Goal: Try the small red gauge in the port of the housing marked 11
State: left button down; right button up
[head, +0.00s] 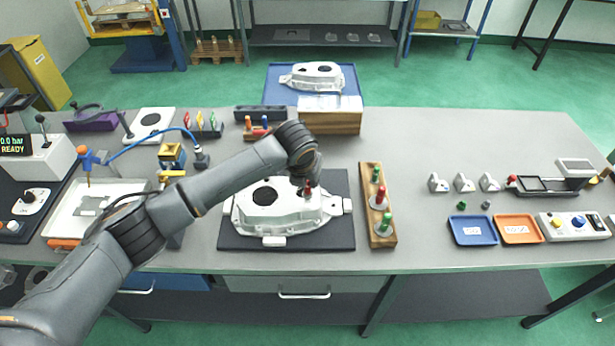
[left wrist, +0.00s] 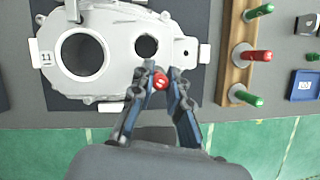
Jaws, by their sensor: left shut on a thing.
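The housing marked 11 (head: 285,222) is a pale casting on a dark mat. My left gripper (left wrist: 162,76) is shut on the small red gauge (left wrist: 160,83), whose red end faces the camera. In the head view the red gauge (head: 307,189) shows just below my wrist, over the housing's right part. In the left wrist view it appears beside the port, toward the bottom edge. Its lower end is hidden.
A wooden rack (head: 366,180) right of the mat holds two green-handled gauges and a larger red-handled one (left wrist: 252,55). Blue (head: 473,230) and orange (head: 519,229) trays lie farther right. Another housing (head: 318,76) stands on a blue surface behind the bench.

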dwell(0.5)
pick_arm(q)
jog(key=shift+r+p, duration=0.1)
jog(key=shift+p, duration=0.25)
jog(key=shift+p, duration=0.3)
dwell(0.6)
jog(key=shift+p, duration=0.55)
dwell(0.9)
jog(key=shift+f+b, duration=0.4)
jog(key=shift+f, duration=0.35)
dwell(0.5)
jog(key=shift+s+f, duration=0.15)
jog(key=shift+f, duration=0.1)
dwell(0.9)
jog(key=shift+r, duration=0.15)
